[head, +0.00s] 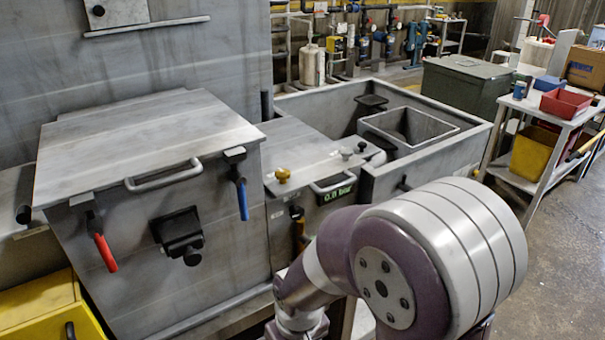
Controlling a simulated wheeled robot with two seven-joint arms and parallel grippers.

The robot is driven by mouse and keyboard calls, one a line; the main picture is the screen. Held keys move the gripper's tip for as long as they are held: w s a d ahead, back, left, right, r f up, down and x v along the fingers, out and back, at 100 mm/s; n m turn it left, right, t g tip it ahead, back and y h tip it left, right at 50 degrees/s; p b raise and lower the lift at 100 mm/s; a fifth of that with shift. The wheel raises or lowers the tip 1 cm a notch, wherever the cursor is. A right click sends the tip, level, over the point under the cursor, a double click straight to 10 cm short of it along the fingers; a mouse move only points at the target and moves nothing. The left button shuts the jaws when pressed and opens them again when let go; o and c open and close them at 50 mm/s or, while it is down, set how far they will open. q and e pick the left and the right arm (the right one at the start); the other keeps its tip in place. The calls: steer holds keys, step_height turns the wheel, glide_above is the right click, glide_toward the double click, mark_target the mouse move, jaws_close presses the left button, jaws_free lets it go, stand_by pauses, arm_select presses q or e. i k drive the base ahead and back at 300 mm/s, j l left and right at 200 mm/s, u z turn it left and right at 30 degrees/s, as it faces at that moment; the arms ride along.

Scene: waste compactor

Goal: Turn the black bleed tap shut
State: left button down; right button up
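Several black fittings show in the head view, and I cannot tell for sure which is the bleed tap. A square black fitting with a round knob (185,238) sits on the front of the large grey box (140,145). Another small black fitting (404,184) is on the front of the open grey bin (440,160). One of my arms fills the lower middle and hides part of the lower unit's front. Neither gripper shows.
A red-handled lever (105,252) and a blue-handled lever (242,199) hang on the large box. A yellow box (45,305) is at lower left. A shelf cart (560,115) with a red tray (565,103) stands at right. The floor at lower right is clear.

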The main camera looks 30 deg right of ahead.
mark_target(297, 213)
steer(key=k+j+z, duration=0.2)
steer(key=k, duration=0.3)
steer(key=k+j+z, duration=0.15)
steer(key=k, duration=0.35)
steer(key=i+l+u, duration=0.35)
steer(key=l, duration=0.85)
steer(key=i+l+u, duration=0.1)
steer(key=l+u, duration=0.3)
steer(key=l, duration=0.8)
steer(key=l+u, duration=0.35)
steer(key=l, duration=0.85)
steer(key=k, duration=0.05)
